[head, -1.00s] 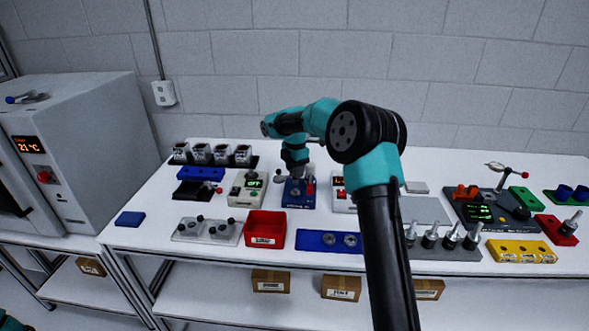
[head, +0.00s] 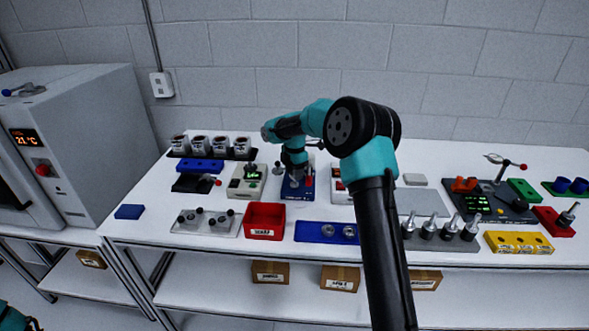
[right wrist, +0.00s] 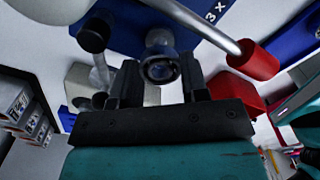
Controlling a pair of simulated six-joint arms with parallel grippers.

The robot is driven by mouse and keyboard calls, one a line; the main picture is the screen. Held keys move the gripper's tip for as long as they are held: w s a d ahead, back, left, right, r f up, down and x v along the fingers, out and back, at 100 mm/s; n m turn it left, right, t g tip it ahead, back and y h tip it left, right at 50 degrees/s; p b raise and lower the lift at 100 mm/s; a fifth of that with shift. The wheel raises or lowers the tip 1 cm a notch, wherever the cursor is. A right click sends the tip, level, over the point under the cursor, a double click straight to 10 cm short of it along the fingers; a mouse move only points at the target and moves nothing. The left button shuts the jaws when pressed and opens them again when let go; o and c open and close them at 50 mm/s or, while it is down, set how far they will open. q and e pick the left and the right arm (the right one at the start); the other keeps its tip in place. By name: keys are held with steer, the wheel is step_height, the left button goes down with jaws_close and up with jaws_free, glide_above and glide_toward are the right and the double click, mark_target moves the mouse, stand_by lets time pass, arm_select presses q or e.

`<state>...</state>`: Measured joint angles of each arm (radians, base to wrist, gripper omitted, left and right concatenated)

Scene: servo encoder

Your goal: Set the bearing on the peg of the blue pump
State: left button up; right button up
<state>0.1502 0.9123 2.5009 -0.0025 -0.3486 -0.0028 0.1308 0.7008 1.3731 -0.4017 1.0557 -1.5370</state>
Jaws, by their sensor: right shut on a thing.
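The blue pump (head: 299,192) stands near the middle of the table, with a red-tipped lever that also shows in the right wrist view (right wrist: 253,60). My right gripper (head: 295,174) is directly over the pump, pointing down. In the right wrist view its two dark fingers (right wrist: 161,82) are shut on a small round metal bearing (right wrist: 160,70). A silver rounded part (right wrist: 158,38), possibly the peg, shows just beyond the bearing. I cannot tell whether the bearing is around the peg or only over it.
A grey-white device (head: 247,183) stands close left of the pump, and another white box (head: 342,191) close right. A red bin (head: 265,220) and a blue tray with round metal parts (head: 309,232) are in front.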

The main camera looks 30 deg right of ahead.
steer(key=shift+f, duration=1.5)
stand_by(0.3)
steer(key=o, duration=1.3)
steer(key=shift+o, duration=0.2)
steer(key=shift+r, duration=2.95)
